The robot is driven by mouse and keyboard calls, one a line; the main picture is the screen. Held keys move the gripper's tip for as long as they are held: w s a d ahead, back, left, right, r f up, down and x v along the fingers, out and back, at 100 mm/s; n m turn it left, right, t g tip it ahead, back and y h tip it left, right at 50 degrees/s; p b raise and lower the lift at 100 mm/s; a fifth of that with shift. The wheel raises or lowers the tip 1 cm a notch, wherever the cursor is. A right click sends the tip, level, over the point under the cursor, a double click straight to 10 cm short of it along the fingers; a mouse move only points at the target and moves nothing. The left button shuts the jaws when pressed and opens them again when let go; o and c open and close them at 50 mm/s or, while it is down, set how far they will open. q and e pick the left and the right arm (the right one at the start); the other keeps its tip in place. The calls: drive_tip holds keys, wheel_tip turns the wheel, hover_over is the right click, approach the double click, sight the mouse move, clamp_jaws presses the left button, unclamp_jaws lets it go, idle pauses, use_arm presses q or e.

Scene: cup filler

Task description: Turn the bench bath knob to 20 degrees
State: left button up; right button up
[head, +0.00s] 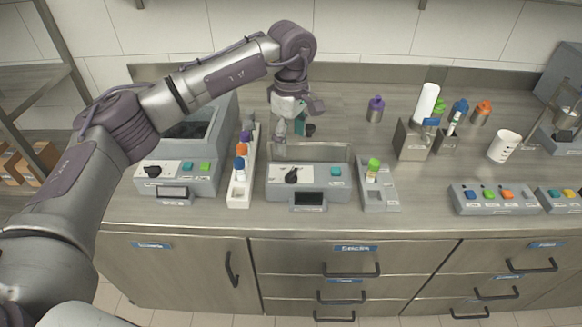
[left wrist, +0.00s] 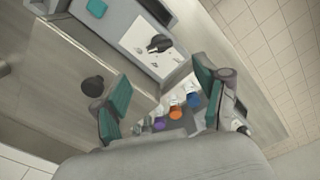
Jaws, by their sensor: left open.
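The knob's angle is too small to read. My left gripper (head: 289,128) hangs over the back of the basin, behind and above the knob, touching nothing that I can see. In the left wrist view its teal-padded fingers (left wrist: 162,82) are spread and empty, with the knob beyond them. My right gripper is not in view.
Left of the bath stands a white rack (head: 240,196) with several bottles. A second grey unit (head: 192,184) with its own black knob is farther left. A grey holder (head: 382,196) with a green-capped bottle stands right.

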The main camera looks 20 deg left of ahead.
sight(291, 172)
use_arm(q)
wheel_tip(291, 172, down, 10)
drive_tip(key=shift+f+p, duration=0.15)
drive_tip(key=shift+p, duration=0.9)
drive_tip(key=c, duration=1.2)
drive_tip(key=shift+o, duration=0.2)
